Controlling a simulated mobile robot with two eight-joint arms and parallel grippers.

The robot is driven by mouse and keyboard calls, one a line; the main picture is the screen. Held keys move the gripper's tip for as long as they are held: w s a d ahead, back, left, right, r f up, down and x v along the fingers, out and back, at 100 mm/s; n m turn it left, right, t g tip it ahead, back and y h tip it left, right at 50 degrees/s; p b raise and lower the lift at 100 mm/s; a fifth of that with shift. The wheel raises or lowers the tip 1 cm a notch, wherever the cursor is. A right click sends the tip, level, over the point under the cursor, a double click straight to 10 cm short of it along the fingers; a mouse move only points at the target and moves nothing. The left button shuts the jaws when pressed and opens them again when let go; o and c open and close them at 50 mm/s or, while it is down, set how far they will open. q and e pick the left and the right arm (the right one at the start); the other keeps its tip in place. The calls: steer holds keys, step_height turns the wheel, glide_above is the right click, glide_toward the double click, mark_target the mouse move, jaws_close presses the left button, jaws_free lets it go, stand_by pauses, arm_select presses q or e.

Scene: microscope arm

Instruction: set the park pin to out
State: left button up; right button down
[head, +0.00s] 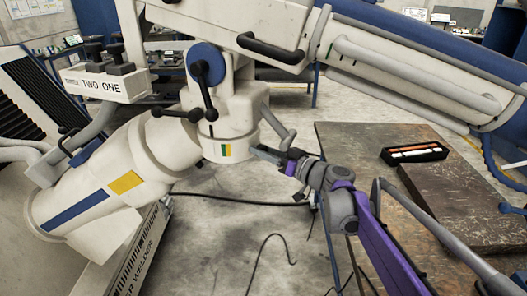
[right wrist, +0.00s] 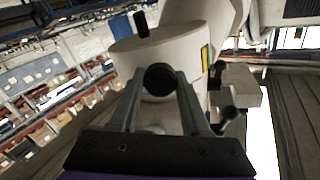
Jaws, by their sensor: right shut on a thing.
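The park pin (right wrist: 159,79) shows in the right wrist view as a round black knob on the side of the white microscope arm joint (head: 225,130). My right gripper (head: 257,150) reaches this joint from the right in the head view. In the right wrist view its two grey fingers (right wrist: 160,84) stand on either side of the knob and are shut on it. In the head view the fingers hide the pin, and I cannot tell how far it sticks out. My left gripper is not in view.
A black-ended lever (head: 205,85) and a grey bent handle (head: 280,128) stick out near the joint. The thick white upper arm (head: 370,65) spans above my right arm. A dark workbench (head: 350,145) with a black tray (head: 414,153) stands at right. Cables lie on the floor.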

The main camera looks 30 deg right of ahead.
steer(key=shift+s, duration=0.1)
stand_by(0.5)
steer(key=shift+p+v, duration=0.45)
steer(key=shift+v, duration=0.4)
steer(key=shift+c, duration=1.9)
jaws_free()
steer(key=v, duration=1.1)
steer(key=shift+b, duration=0.3)
